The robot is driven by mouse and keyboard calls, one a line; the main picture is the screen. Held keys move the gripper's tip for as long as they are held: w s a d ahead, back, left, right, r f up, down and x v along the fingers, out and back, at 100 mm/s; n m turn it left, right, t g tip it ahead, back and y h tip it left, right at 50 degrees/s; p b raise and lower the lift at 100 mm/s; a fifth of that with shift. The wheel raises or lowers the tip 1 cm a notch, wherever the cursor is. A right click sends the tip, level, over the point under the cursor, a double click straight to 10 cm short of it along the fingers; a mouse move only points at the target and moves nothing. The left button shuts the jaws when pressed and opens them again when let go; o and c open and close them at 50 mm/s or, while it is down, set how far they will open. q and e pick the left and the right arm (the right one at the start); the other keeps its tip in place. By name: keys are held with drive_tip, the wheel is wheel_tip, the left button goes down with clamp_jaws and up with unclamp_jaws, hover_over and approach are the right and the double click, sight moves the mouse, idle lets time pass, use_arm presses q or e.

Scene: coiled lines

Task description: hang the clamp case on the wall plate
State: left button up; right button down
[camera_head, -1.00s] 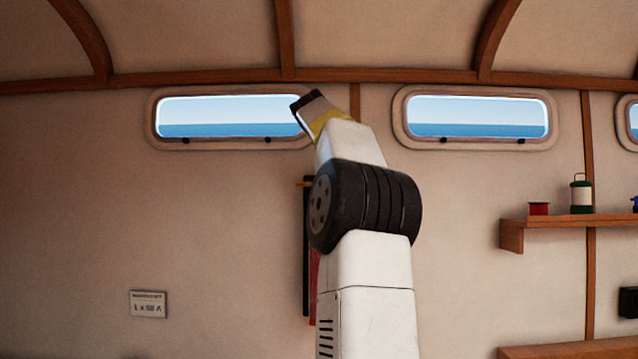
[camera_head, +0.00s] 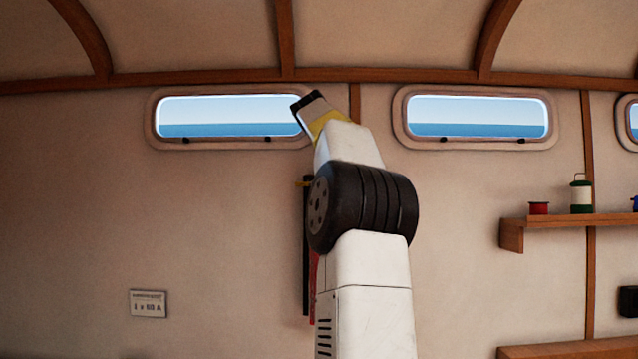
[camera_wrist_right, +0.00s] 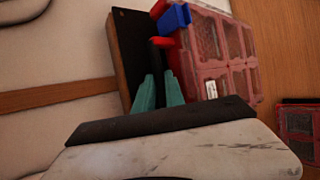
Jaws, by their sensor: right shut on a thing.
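The clamp case (camera_wrist_right: 212,62) is a red case with clear-windowed compartments, at the upper middle of the right wrist view. My right gripper's teal fingers (camera_wrist_right: 159,90) are shut on its dark handle at the case's left side. A blue piece (camera_wrist_right: 175,18) sits at the case's upper left corner. The dark wall plate (camera_wrist_right: 128,32) stands just left of the handle; whether case and plate touch I cannot tell. In the head view a dark strip of the plate (camera_head: 306,250) and a sliver of red (camera_head: 313,290) show beside my right arm, which hides the rest. My left gripper is out of view.
Another red case (camera_wrist_right: 299,122) lies at the right edge of the wrist view. A wooden shelf (camera_head: 560,222) with a red spool (camera_head: 539,208) and a green lantern (camera_head: 581,194) is on the right.

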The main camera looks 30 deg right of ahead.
drive_tip(key=shift+w+d+r, duration=0.15)
drive_tip(key=shift+w+d, duration=0.3)
drive_tip(key=shift+w, duration=0.2)
idle(0.9)
drive_tip(key=shift+f, duration=1.45)
idle(1.0)
drive_tip(key=c, duration=1.3)
unclamp_jaws()
drive_tip(key=shift+w+a+f, duration=0.1)
drive_tip(key=shift+f, duration=0.05)
drive_tip(key=v, duration=0.8)
drive_tip(key=s+a+f+m+y, duration=0.3)
drive_tip(key=s+a+f+y, duration=0.1)
drive_tip(key=s+a+f, duration=0.4)
drive_tip(key=s+a+f+m+y, duration=0.3)
drive_tip(key=s+a+f, duration=0.5)
drive_tip(key=a+f, duration=0.4)
drive_tip(key=s+a+f+m+y, duration=0.3)
drive_tip(key=s+a+f, duration=0.5)
drive_tip(key=f, duration=0.7)
drive_tip(key=shift+a+f+t+y, duration=0.15)
drive_tip(key=shift+a+t+y, duration=0.05)
drive_tip(key=shift+a+y, duration=0.25)
drive_tip(key=shift+a+f+t+y, duration=0.2)
drive_tip(key=shift+a+y, duration=0.15)
drive_tip(key=shift+a, duration=0.25)
